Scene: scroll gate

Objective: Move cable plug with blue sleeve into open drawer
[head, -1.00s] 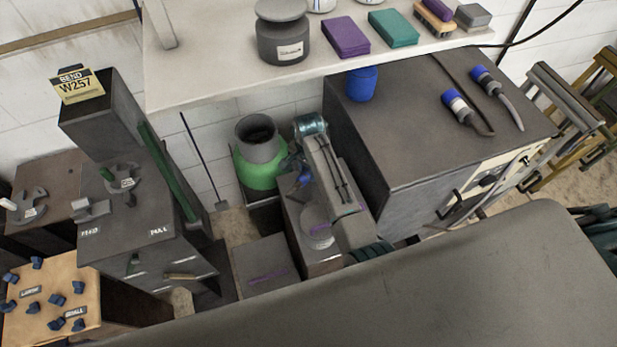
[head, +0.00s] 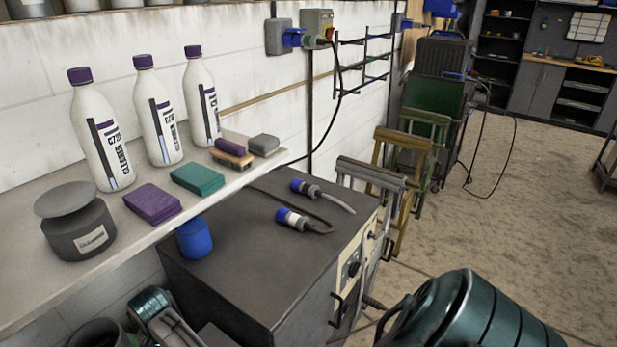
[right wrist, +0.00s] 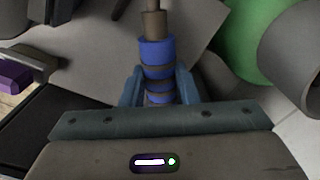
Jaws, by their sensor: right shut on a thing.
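In the right wrist view, my right gripper (right wrist: 158,88) is shut on a cable plug with a blue sleeve (right wrist: 157,50). The plug points away from the wrist, between the two fingers. In the head view, two other plugs with blue sleeves, a near one (head: 293,219) and a far one (head: 305,188), lie on the dark cabinet top with grey cable ends. I cannot make out an open drawer in either current view. The right gripper's fingers are outside the head view, and the left gripper is not in view.
A wall shelf (head: 100,265) holds white bottles (head: 160,120), a grey jar (head: 78,225) and coloured blocks (head: 198,178). The dark cabinet (head: 250,275) stands below it, with a blue cup (head: 194,238) on top. A green and grey container (right wrist: 255,40) is close right of the held plug. Open floor (head: 530,200) lies right.

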